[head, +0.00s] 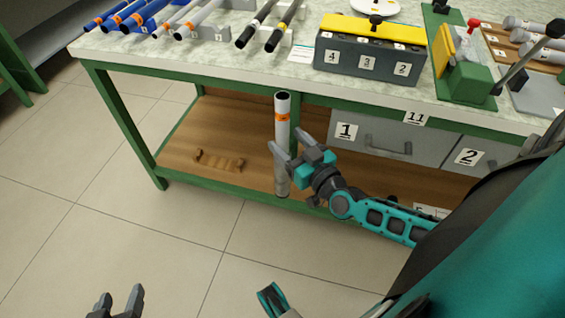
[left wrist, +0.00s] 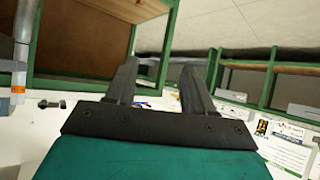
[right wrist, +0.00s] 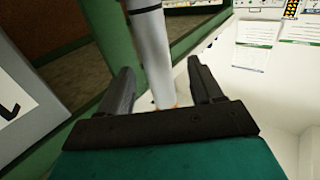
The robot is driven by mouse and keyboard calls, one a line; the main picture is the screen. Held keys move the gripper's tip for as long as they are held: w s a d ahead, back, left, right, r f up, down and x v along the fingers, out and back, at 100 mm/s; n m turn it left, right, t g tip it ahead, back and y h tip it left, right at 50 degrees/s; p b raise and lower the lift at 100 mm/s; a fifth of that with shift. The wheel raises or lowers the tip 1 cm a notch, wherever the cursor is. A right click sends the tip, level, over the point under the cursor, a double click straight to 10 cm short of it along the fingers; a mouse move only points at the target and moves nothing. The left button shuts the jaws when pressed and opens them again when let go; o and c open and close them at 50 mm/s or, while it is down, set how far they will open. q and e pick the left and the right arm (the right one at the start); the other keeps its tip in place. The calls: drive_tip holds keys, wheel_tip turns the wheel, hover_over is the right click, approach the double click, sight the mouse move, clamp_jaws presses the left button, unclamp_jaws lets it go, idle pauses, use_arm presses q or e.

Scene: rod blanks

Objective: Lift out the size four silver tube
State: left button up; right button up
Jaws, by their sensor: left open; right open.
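A silver tube (head: 282,108) with an orange band and a dark open top stands upright in front of the bench in the head view. No size mark on it is readable. My right gripper (head: 293,147) is open with the tube between its fingers. In the right wrist view the tube (right wrist: 150,50) runs between the spread fingers, with gaps beside it. What bears its lower end is unclear. The tube also shows at the left edge of the left wrist view (left wrist: 19,65). My left gripper (head: 117,300) is open and empty, low over the floor, away from the bench.
The bench (head: 150,62) carries blue, grey and black rods at the back left, a yellow-lidded grey box (head: 345,57) marked 4, 3, 2, and a green device (head: 465,80). More silver tubes (head: 525,25) lie at right. Drawers (head: 385,150) sit beside the right arm. Floor at left is clear.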

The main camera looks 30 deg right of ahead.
drive_tip(key=w+b, duration=0.1)
drive_tip(key=w, duration=0.3)
drive_tip(key=shift+w+b, duration=0.2)
drive_tip(key=shift+b, duration=0.1)
drive_tip(key=shift+w, duration=0.45)
use_arm(q)
drive_tip(key=shift+d+f, duration=0.3)
drive_tip(key=shift+f, duration=0.2)
use_arm(e)
drive_tip(key=c, duration=0.8)
drive_tip(key=shift+r, duration=0.1)
wheel_tip(320, 180, up, 21)
drive_tip(key=p, duration=1.6)
hover_over(278, 131)
drive_tip(key=w+d, duration=0.2)
use_arm(q)
wheel_tip(278, 131, up, 11)
drive_tip(key=s+a, duration=0.1)
drive_tip(key=a, duration=0.1)
drive_tip(key=shift+s+a+y, duration=0.15)
drive_tip(key=shift+a+y, duration=0.15)
drive_tip(key=shift+y, duration=0.1)
use_arm(e)
drive_tip(key=shift+w+a+f, duration=0.2)
drive_tip(key=shift+a+f, duration=0.05)
